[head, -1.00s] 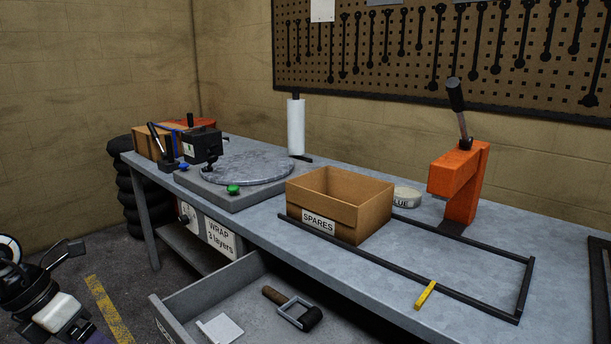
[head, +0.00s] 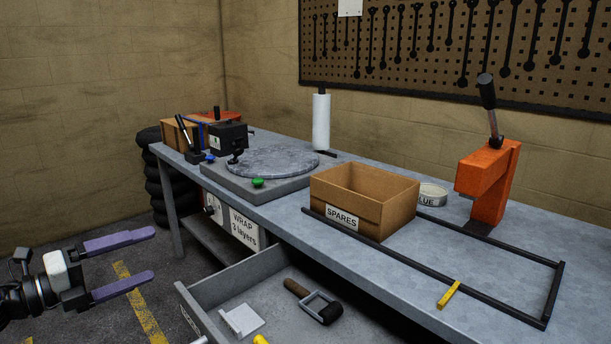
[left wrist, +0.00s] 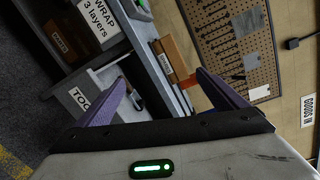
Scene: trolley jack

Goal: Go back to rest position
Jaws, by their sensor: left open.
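My left gripper (head: 150,257) is at the lower left of the head view, its two purple fingers spread and empty. It is over the floor, apart from the bench and the open drawer. In the left wrist view the same purple fingers (left wrist: 170,90) stand wide apart with nothing between them; the bench, drawer and pegboard show tilted beyond. My right gripper is in neither view.
The grey bench (head: 290,212) bears a SPARES box (head: 345,217), an orange press (head: 487,180), a turntable (head: 270,160) and a white roll (head: 321,122). Stacked tyres (head: 155,185) stand at the left.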

